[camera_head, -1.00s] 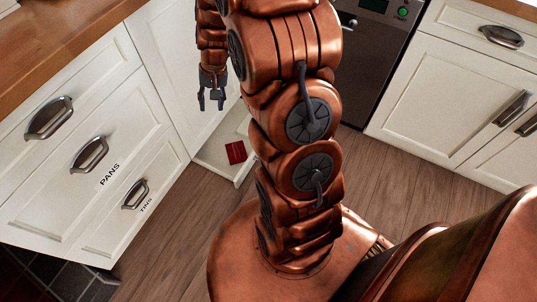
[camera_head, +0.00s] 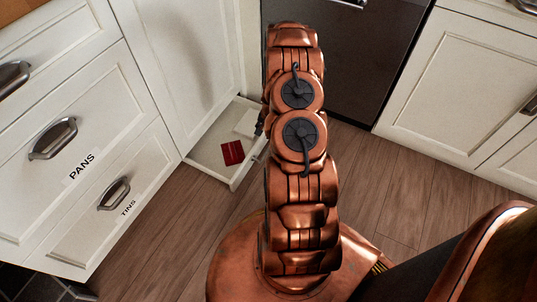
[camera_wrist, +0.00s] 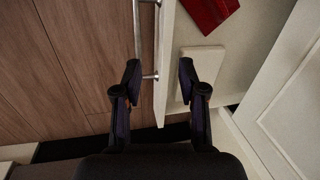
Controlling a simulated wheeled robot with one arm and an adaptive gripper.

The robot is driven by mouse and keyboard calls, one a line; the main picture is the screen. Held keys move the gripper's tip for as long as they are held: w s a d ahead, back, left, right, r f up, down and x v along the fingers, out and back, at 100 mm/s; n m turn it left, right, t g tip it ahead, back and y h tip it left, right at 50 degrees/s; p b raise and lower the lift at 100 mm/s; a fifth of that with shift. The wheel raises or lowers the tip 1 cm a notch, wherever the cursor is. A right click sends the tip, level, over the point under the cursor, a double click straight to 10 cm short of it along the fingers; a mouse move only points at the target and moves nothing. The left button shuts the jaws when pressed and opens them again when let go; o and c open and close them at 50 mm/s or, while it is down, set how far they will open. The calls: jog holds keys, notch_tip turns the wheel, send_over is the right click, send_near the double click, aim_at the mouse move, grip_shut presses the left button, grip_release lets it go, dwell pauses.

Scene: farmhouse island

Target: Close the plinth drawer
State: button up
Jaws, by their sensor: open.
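The plinth drawer (camera_head: 208,162) is pulled out at floor level, left of my arm in the head view. A dark red flat thing (camera_head: 232,152) and a pale block (camera_head: 246,123) lie in it. In the wrist view, the drawer's front panel (camera_wrist: 165,45) runs up the middle, with a metal bar handle (camera_wrist: 138,30) on its left side. My gripper (camera_wrist: 160,73) is open and empty, one finger on each side of the front panel in the picture. Contact cannot be told. In the head view my arm hides most of the gripper and part of the drawer front.
White cabinet drawers labelled PANS (camera_head: 80,165) and TINS (camera_head: 127,208) stand at the left, shut. A dark appliance (camera_head: 365,60) is behind my arm. White cabinets (camera_head: 470,90) stand at the right. The wooden floor (camera_head: 385,185) is clear between them.

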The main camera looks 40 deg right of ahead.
jog(key=shift+m, duration=0.5)
jog(key=shift+s+d+f+b, duration=0.1)
jog(key=shift+d+f+b, duration=0.4)
jog(key=shift+f, duration=1.85)
jog(key=shift+s+d+f+b, duration=0.2)
jog(key=shift+f+b, duration=0.55)
jog(key=shift+f, duration=1.65)
jog(key=shift+s+d+f+b, duration=0.1)
jog(key=shift+d+f+b, duration=0.4)
jog(key=shift+f, duration=1.85)
jog(key=shift+a, duration=0.15)
grip_shut()
